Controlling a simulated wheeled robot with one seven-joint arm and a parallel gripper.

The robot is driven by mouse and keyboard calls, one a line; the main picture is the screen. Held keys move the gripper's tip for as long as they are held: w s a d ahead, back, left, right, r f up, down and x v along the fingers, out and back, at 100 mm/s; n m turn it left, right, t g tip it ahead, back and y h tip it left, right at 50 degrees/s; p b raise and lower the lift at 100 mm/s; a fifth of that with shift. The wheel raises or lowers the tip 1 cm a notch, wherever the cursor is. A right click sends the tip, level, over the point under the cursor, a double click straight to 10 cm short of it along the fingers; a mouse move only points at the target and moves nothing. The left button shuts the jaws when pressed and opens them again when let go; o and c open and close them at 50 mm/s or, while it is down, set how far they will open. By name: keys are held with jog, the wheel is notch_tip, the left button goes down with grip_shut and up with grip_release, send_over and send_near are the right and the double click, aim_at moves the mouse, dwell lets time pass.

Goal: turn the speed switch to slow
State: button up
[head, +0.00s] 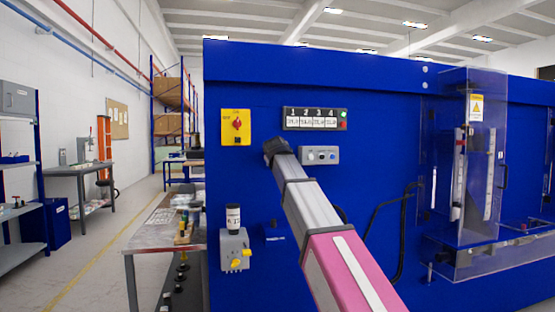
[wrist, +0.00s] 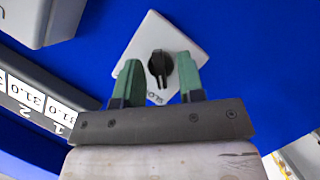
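The speed switch (wrist: 160,66) is a black rotary knob on a light grey plate (wrist: 182,33), fixed to the blue panel. A partly covered label (wrist: 155,98), seeming to read "SLO", is on the plate below the knob in the wrist view. The knob's ridge runs roughly up and down in that picture. My gripper (wrist: 158,72) is open, with one green finger on each side of the knob; whether they touch it cannot be told. In the head view my gripper (head: 276,150) is at the panel, and the switch is hidden behind it.
A numbered display (head: 315,119) is above my gripper, and a grey control box (head: 327,156) is close on its right. A yellow plate with a red switch (head: 237,126) is to the left. A clear guard (head: 475,190) juts out at right. A workbench (head: 150,238) stands at left.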

jog(key=shift+s, duration=0.1)
jog(key=v, duration=1)
jog(key=shift+s, duration=0.35)
jog(key=s+d+f+m+g, duration=0.15)
jog(key=d+f, duration=0.25)
jog(key=f, duration=0.9)
jog(key=d+f+m+g+h, duration=0.1)
jog(key=d+f+g, duration=0.3)
jog(key=f, duration=1)
jog(key=d+f+m+g, duration=0.2)
jog(key=d+f, duration=0.3)
jog(key=f, duration=0.8)
jog(key=s+d+f+m+g, duration=0.2)
jog(key=s+d+f, duration=0.3)
jog(key=s+f, duration=0.5)
jog(key=s+d+f+m+g+y, duration=0.1)
jog(key=s+d+f+m+g, duration=0.2)
jog(key=s+f, duration=0.8)
notch_tip(320, 180, down, 8)
jog(key=d+g, duration=0.2)
jog(key=shift+s+d, duration=0.3)
jog(key=shift+d, duration=0.1)
